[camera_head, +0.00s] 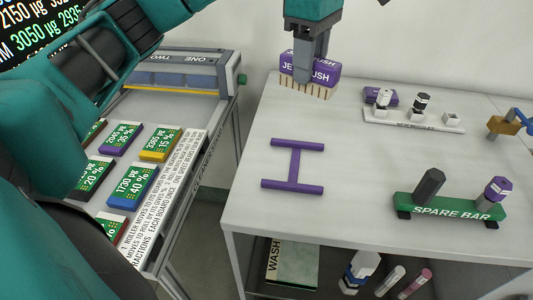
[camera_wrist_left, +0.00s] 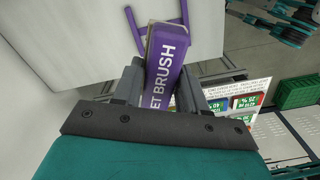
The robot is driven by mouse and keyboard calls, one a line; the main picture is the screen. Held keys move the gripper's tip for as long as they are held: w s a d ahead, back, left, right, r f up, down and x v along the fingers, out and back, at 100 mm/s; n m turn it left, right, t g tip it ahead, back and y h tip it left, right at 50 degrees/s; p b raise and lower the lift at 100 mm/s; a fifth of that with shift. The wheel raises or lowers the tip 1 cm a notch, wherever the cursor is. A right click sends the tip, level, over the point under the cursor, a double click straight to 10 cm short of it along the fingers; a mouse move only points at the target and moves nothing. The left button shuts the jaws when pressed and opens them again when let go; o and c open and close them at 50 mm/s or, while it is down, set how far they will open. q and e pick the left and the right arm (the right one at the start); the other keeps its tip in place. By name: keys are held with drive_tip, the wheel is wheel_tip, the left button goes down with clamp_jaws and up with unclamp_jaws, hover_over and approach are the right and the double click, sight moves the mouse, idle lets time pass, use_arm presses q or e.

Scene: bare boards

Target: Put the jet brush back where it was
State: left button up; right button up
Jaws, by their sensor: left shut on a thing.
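The jet brush (camera_head: 326,69) is a purple block with white lettering and a row of pale bristles along its bottom. My left gripper (camera_head: 309,75) is shut on it from above, at the back left part of the white table. In the left wrist view the brush (camera_wrist_left: 163,70) sits between the two fingers (camera_wrist_left: 160,85). I cannot tell whether its bristles touch the table top. A purple H-shaped outline (camera_head: 293,166) lies flat and empty on the table in front of the brush. It also shows in the left wrist view (camera_wrist_left: 133,28). My right gripper is not in view.
The white table (camera_head: 350,145) has free room around the outline. A green spare bar (camera_head: 450,208) holds dark and purple-topped pieces at the front right. A white rack (camera_head: 413,119) with small bottles stands behind it. Left is a cart with coloured boards (camera_head: 132,187).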

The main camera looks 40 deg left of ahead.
use_arm(q)
drive_tip(key=shift+s+a+f, duration=0.15)
drive_tip(key=shift+a+f, duration=0.05)
drive_tip(key=shift+a, duration=0.1)
drive_tip(key=shift+f+b, duration=0.6)
drive_tip(key=shift+f, duration=9.2)
drive_tip(key=shift+f, duration=0.2)
drive_tip(key=o, duration=0.9)
drive_tip(key=shift+o, duration=0.2)
drive_tip(key=shift+r, duration=0.2)
